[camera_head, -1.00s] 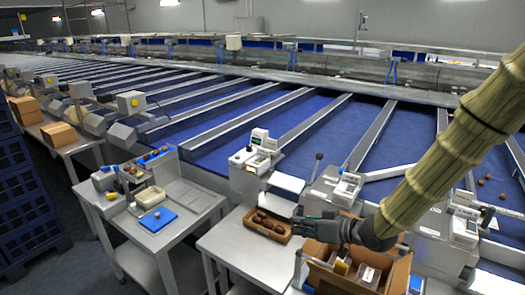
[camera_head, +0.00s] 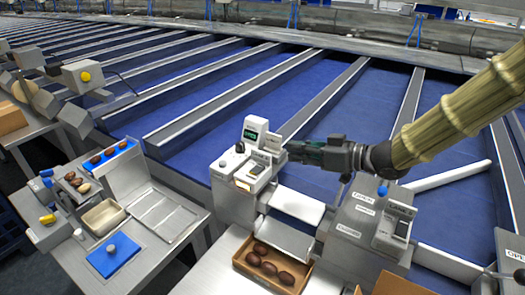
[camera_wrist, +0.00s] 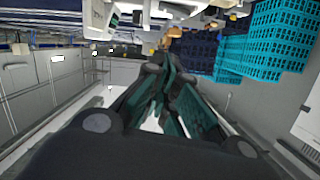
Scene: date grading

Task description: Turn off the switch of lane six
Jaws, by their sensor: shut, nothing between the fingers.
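A grey control box (camera_head: 232,199) with a small green display (camera_head: 251,134), a dark round knob and a rocker-like switch (camera_head: 257,168) stands at the edge of the blue lanes. A second grey box (camera_head: 350,215) with white labels and another switch panel (camera_head: 397,224) stands to its right. I cannot read a lane number on either. My gripper (camera_head: 289,147) is shut and empty, pointing left, just right of the display in the picture. I cannot tell whether it touches the box. In the wrist view its dark green fingers (camera_wrist: 163,75) are together.
A cardboard tray (camera_head: 241,262) of dates sits on the table in front. A side table at left holds a beige bowl (camera_head: 103,217) and a blue board (camera_head: 115,255). A white plate (camera_head: 296,205) lies between the boxes. Blue crates (camera_wrist: 280,40) show in the wrist view.

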